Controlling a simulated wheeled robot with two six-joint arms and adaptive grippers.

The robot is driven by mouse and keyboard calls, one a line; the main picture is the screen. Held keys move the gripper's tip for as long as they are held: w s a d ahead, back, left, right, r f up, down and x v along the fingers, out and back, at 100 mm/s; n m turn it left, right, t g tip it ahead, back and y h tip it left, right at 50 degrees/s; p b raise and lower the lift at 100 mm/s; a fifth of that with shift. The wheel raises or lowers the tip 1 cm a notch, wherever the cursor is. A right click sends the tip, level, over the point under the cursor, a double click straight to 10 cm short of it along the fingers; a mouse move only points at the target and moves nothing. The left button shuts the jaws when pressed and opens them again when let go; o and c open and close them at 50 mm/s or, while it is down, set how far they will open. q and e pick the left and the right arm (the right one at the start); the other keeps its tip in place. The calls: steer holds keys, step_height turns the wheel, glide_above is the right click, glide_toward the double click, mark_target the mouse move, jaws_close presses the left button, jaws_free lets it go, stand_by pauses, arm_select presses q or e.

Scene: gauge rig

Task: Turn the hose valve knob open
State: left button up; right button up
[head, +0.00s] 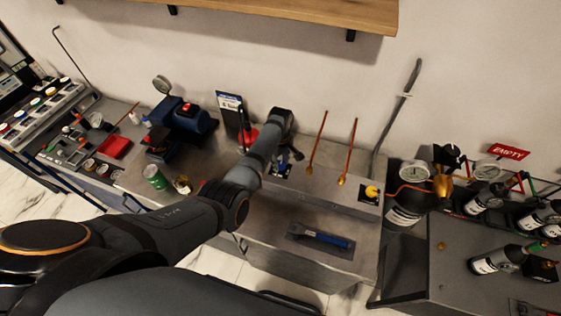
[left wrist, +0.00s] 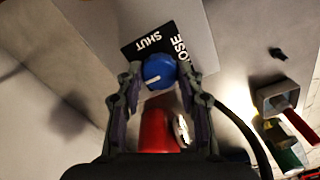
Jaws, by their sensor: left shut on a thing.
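The hose valve knob (left wrist: 159,72) is blue and round with a white mark on its face. It sits beside a black plate (left wrist: 152,43) lettered SHUT and HOSE. My left gripper (left wrist: 158,84) is shut on the knob, one finger on each side. The white mark points to the left and a little down in the left wrist view. In the head view my left gripper (head: 288,157) is low over the grey bench, and my own arm hides the knob there. My right gripper is not in view.
A red part (left wrist: 154,130) lies between my fingers' bases in the wrist view. Two copper rods (head: 318,138) stand right of my gripper. A yellow knob (head: 372,191) and a dark cylinder (head: 403,212) are further right. A blue-handled tool (head: 322,238) lies on the lower shelf.

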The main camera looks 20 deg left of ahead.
mark_target(281, 164)
arm_select(q)
steer(key=o, duration=1.2)
steer(key=shift+c, duration=0.2)
step_height(281, 164, up, 12)
